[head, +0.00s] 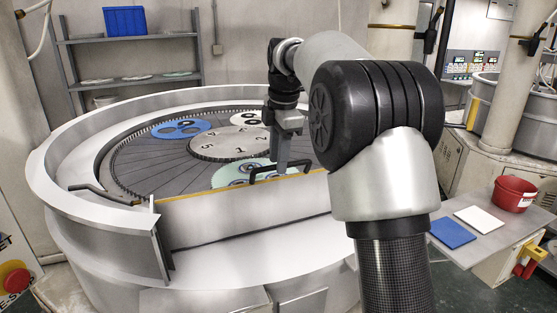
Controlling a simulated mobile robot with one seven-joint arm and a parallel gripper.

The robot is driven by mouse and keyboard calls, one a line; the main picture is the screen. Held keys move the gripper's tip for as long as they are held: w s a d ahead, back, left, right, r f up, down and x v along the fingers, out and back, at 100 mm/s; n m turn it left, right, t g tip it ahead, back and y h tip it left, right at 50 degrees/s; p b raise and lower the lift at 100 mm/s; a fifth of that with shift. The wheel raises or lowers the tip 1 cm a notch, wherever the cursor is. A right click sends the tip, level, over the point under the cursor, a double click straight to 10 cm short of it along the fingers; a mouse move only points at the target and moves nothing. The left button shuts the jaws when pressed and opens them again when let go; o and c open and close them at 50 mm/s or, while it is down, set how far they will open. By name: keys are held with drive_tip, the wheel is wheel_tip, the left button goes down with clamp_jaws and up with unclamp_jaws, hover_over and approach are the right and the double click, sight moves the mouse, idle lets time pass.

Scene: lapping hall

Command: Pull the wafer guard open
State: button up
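The wafer guard (245,210) looks to be the flat grey panel with an orange top edge at the front of the round lapping machine. A black bar handle (258,172) stands at its top edge. My gripper (281,168) points down at the handle, and its fingertips overlap the bar in the picture. I cannot tell whether the fingers are around the handle, touching it or just behind it, nor how wide they are. A green carrier (228,177) with dark round wafers lies behind the panel, partly hidden by my arm and gripper.
A blue carrier (181,129) lies on the ringed plate (140,165). The tall machine rim (60,190) surrounds it. A side table (478,243) at right bears a red pot (513,194) and blue and white pads. A red stop button (14,280) is at lower left.

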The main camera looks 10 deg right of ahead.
drive_tip(key=shift+f, duration=0.2)
drive_tip(key=shift+c, duration=0.3)
clamp_jaws()
drive_tip(key=shift+f, duration=0.1)
